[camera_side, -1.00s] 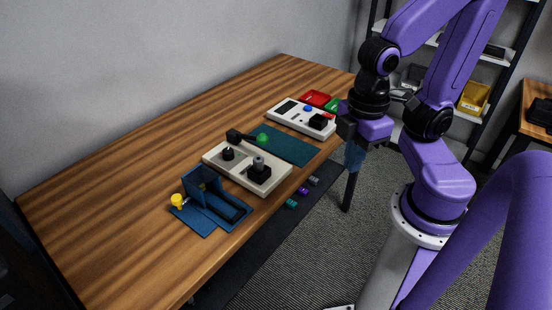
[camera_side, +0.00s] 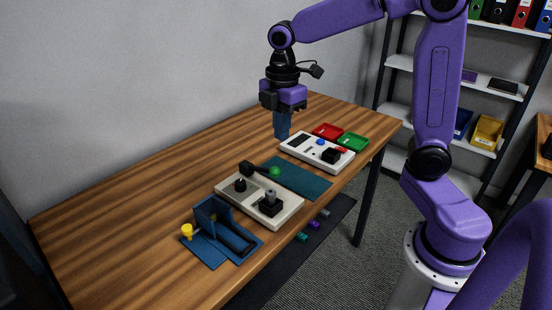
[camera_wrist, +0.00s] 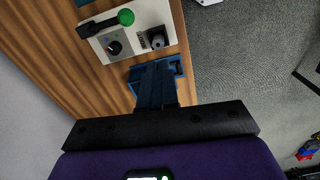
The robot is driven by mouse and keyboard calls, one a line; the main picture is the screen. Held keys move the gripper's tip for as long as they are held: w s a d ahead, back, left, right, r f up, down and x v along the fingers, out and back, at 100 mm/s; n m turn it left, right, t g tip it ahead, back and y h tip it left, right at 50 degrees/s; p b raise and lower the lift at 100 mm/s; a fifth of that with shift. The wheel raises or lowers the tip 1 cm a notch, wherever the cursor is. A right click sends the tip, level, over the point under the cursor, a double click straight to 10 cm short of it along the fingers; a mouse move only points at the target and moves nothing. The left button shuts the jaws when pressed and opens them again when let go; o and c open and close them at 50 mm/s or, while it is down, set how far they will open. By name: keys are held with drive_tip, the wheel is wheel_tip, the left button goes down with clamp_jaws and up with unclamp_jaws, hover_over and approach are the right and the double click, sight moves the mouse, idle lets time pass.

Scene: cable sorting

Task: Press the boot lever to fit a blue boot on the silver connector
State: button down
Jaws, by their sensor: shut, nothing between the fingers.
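The boot lever (camera_side: 259,169) is a black arm with a green knob (camera_side: 275,171), on a beige unit (camera_side: 228,191). It also shows in the wrist view (camera_wrist: 97,27). A grey metallic upright piece, which looks like the silver connector (camera_side: 269,193), stands in a black holder (camera_side: 271,208) on that unit; it also shows in the wrist view (camera_wrist: 157,40). I cannot tell whether a boot is on it. My gripper (camera_side: 282,136) has blue fingers, shut and empty, pointing down behind the units in the side view. They also show in the wrist view (camera_wrist: 153,65).
A blue fixture (camera_side: 212,252) with a yellow knob (camera_side: 187,231) stands at the near left. A dark teal mat (camera_side: 308,184) separates the beige unit from a white box (camera_side: 300,151). Red (camera_side: 327,131) and green (camera_side: 353,142) trays lie behind. The left tabletop is clear.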

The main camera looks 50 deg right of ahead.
drive_tip(key=n, duration=0.1)
hover_over(276, 168)
drive_tip(key=shift+r, duration=0.35)
wheel_tip(276, 168, down, 14)
drive_tip(key=shift+f, duration=0.1)
idle(0.5)
drive_tip(key=shift+s+f, duration=0.45)
drive_tip(key=shift+f, duration=0.45)
drive_tip(key=shift+s+f, duration=0.45)
drive_tip(key=shift+f, duration=0.4)
drive_tip(key=shift+s+f, duration=0.45)
drive_tip(key=shift+f, duration=0.45)
drive_tip(key=s+r, duration=0.4)
drive_tip(key=r, duration=0.9)
drive_tip(key=shift+s+r, duration=0.2)
drive_tip(key=shift+r, duration=0.15)
